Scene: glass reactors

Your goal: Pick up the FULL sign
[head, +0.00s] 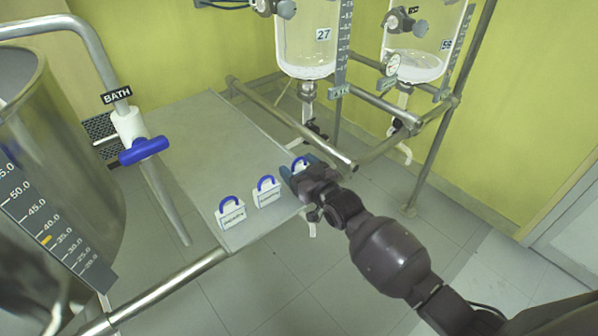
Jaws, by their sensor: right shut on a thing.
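Several small white signs with blue loop handles stand in a row along the near right edge of the grey table (212,140). The left sign (231,217) and the middle sign (267,197) stand free. The right sign (299,163) is at my right gripper (293,173), which is shut on it and covers most of it. Only its blue handle and a bit of white show. The lettering is too small to read, so I cannot tell which one says FULL. My left gripper is not in view.
A steel vessel with a level scale (60,235) stands at the left. A BATH pipe with a blue valve handle (143,150) reaches over the table. Glass reactors (308,45) hang on a metal pipe frame (300,128) behind my right gripper. The table's middle is clear.

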